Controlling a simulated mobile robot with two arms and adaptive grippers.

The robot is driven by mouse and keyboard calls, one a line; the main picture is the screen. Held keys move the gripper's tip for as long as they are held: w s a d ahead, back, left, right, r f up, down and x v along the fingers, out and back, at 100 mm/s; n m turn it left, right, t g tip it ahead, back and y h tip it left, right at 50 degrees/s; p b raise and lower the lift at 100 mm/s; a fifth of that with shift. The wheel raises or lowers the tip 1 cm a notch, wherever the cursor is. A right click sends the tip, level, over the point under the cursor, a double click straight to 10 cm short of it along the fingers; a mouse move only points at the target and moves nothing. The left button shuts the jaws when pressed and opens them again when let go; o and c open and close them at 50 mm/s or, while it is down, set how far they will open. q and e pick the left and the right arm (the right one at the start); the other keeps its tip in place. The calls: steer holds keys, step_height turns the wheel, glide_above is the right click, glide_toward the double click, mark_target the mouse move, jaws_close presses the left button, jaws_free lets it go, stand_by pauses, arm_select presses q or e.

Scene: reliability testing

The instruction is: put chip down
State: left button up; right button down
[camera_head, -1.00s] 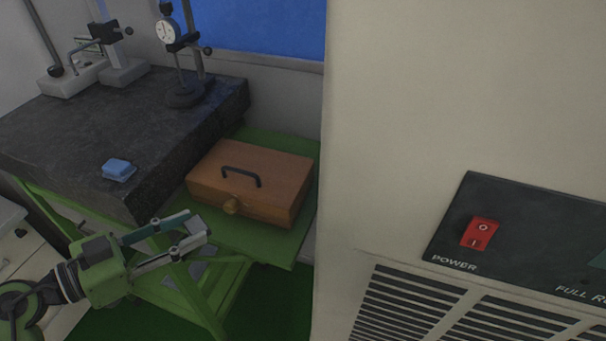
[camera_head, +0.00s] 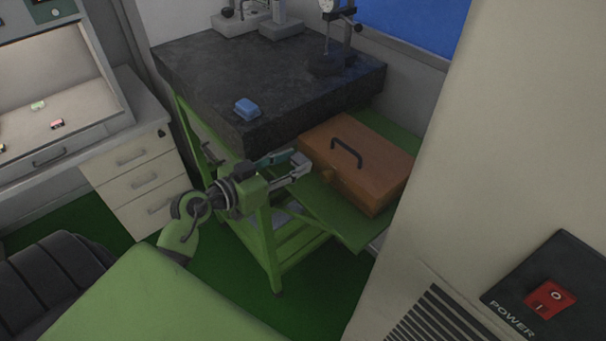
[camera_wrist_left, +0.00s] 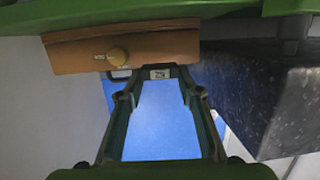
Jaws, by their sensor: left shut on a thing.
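My left gripper (camera_head: 300,160) is in front of the left end of a wooden box in the head view. In the left wrist view a small dark chip with pale markings (camera_wrist_left: 160,73) sits between the fingertips of the left gripper (camera_wrist_left: 160,72), which is shut on it. The chip cannot be made out in the gripper in the head view. Two other small chip-like pieces, one green (camera_head: 38,105) and one red and dark (camera_head: 57,124), lie on the lit surface of a cabinet at the left. My right gripper is not in view.
The brown wooden box (camera_head: 378,165) with a black handle rests on a green shelf (camera_head: 352,232). A black granite slab (camera_head: 195,68) on a green stand holds a blue block (camera_head: 247,109) and gauge stands. A drawer unit (camera_head: 145,180) stands left. A large beige machine (camera_head: 500,150) blocks the right.

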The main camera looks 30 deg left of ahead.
arm_select(q)
steer(key=shift+w+d+f, duration=0.2)
steer(key=shift+w+f, duration=0.25)
steer(key=shift+f, duration=0.15)
steer(key=shift+w+d+f, duration=0.15)
steer(key=shift+w+f, duration=0.3)
steer(key=shift+f, duration=0.1)
steer(key=f, duration=0.1)
steer(key=f+b, duration=0.1)
steer(key=f, duration=0.2)
steer(key=shift+w+d, duration=0.15)
steer(key=shift+w, duration=0.1)
steer(key=shift+r, duration=0.1)
steer(key=o, duration=0.9)
steer(key=shift+b+v, duration=0.8)
steer(key=shift+v, duration=5.2)
